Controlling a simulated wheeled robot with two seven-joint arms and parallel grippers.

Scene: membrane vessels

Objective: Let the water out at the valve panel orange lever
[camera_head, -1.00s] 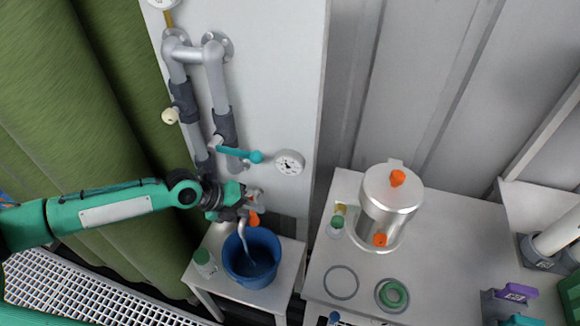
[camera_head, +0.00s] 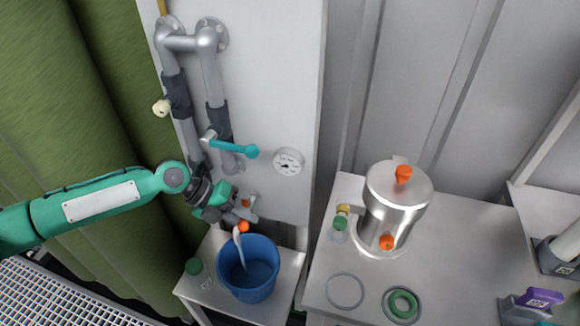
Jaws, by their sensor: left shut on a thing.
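The valve panel (camera_head: 265,90) stands upright with grey pipes on it. My left gripper (camera_head: 243,212) is low on the panel and shut on the orange lever (camera_head: 243,226). The lever's orange end shows just below the fingers; the rest is mostly hidden by the gripper. A pale stream (camera_head: 238,241) runs down beside the lever into the blue bucket (camera_head: 232,280). The bucket stands on a small white table under the gripper. A teal lever (camera_head: 236,148) sits higher on the panel, above the gripper. My right gripper is not in view.
A round gauge (camera_head: 289,161) is right of the teal lever, and a cream knob (camera_head: 161,108) is on the left pipe. A green-capped bottle (camera_head: 196,272) stands left of the bucket. A metal vessel (camera_head: 394,205) and rings stand on the right table. A green curtain hangs left.

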